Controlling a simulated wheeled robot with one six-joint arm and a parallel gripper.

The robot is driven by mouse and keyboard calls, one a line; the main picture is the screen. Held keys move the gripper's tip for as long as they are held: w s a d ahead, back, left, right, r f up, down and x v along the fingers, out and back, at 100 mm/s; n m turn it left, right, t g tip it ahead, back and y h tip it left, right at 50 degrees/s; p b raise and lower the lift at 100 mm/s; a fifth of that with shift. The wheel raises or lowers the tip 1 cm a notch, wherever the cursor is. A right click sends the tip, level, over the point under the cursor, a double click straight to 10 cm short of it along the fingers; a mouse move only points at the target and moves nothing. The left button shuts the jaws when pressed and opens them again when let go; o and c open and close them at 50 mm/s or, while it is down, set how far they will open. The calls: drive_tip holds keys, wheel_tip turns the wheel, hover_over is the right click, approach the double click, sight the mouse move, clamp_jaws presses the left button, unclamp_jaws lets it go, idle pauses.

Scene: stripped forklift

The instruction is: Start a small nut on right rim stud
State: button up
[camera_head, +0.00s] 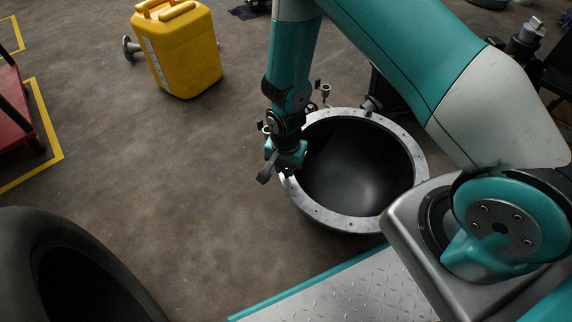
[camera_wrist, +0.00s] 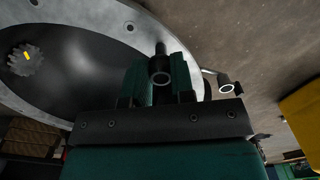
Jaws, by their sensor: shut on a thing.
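My gripper (camera_head: 267,170) is at the left edge of the round metal rim (camera_head: 398,132) in the head view, and its fingertips are hard to make out there. In the wrist view, the rim (camera_wrist: 103,14) curves across the upper left. My gripper (camera_wrist: 161,84) points at its edge, with its two green fingers close together. A small ring-shaped nut (camera_wrist: 161,78) shows between the fingertips. A dark stud (camera_wrist: 160,48) stands just beyond the nut, in line with it. I cannot tell whether nut and stud touch. Fingers hide part of both.
The rim surrounds a deep black bowl (camera_head: 355,170). A dark fitting with a pale ring (camera_wrist: 228,87) is right of the fingers. A toothed part (camera_wrist: 25,60) shows at left. A yellow canister (camera_head: 178,48) stands on open floor; a black tyre (camera_head: 75,265) is at lower left.

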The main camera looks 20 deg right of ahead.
drive_tip(key=shift+f+b, duration=0.6)
drive_tip(key=shift+f, duration=0.55)
